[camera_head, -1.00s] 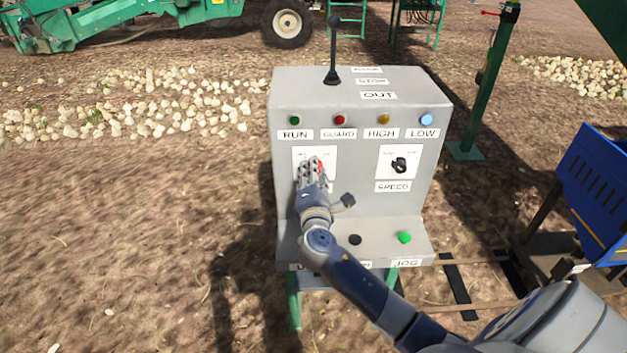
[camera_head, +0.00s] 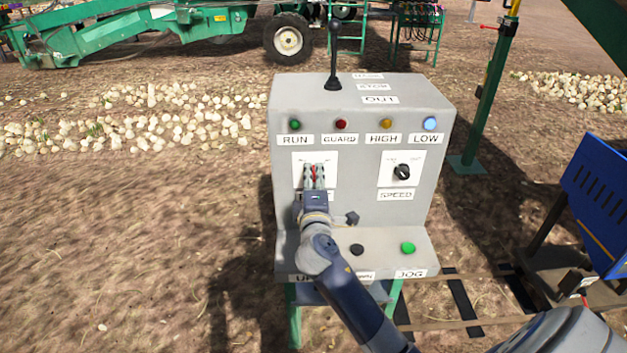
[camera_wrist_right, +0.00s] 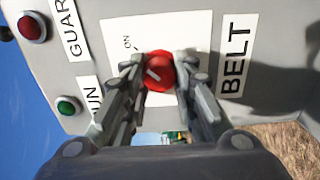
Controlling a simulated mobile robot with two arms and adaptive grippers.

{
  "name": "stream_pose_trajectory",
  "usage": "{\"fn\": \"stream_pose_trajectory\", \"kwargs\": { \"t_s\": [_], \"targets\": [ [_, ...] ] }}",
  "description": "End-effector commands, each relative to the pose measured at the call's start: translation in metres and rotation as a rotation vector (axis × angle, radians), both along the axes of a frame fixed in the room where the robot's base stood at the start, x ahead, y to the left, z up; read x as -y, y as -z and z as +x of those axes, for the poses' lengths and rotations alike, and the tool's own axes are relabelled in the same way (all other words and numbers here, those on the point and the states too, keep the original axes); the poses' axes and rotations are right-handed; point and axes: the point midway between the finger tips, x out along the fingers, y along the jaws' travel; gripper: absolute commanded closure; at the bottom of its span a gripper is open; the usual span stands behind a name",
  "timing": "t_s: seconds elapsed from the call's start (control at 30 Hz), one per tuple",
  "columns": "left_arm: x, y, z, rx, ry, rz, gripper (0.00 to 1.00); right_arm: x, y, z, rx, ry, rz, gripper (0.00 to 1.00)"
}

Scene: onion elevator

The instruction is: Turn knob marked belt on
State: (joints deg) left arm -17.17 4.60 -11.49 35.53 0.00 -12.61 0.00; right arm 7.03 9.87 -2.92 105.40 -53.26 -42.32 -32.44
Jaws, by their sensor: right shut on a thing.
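The red belt knob (camera_wrist_right: 159,72) sits on a white plate with an ON mark, beside the BELT label (camera_wrist_right: 236,57) in the right wrist view. A white line on the knob points obliquely. My right gripper (camera_head: 314,171) is at this plate on the left of the grey control box (camera_head: 350,222), its fingers on both sides of the knob. In the right wrist view the fingers (camera_wrist_right: 160,85) are shut on the knob. In the head view the gripper hides most of the knob and the BELT label. My left gripper is not in view.
The black SPEED knob (camera_head: 402,172) is right of the belt plate. A black lever (camera_head: 333,60) stands on top of the box. Indicator lamps line the upper face. A green button (camera_head: 408,248) and a black button (camera_head: 357,249) sit on the lower ledge. A blue bin (camera_head: 598,200) is at right.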

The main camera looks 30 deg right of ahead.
Motion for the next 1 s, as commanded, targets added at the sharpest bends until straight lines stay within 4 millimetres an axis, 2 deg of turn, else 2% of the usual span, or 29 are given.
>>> {"fn": "stream_pose_trajectory", "kwargs": {
  "t_s": [0.33,0.37,0.43,0.8,1.0],
  "targets": [
    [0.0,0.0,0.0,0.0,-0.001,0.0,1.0,0.0,0.001,0.0,0.0,0.001,0.004,0.98],
    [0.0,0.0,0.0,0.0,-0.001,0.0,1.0,0.0,0.001,0.0,0.0,0.001,0.004,0.7],
    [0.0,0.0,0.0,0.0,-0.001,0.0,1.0,0.0,0.001,0.0,0.0,0.001,0.004,0.54],
    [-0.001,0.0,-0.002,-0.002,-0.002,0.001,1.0,-0.001,0.001,-0.002,0.0,0.0,0.002,0.54],
    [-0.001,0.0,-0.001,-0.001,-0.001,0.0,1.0,-0.014,0.002,-0.023,-0.002,-0.001,0.003,0.54]
  ]
}}
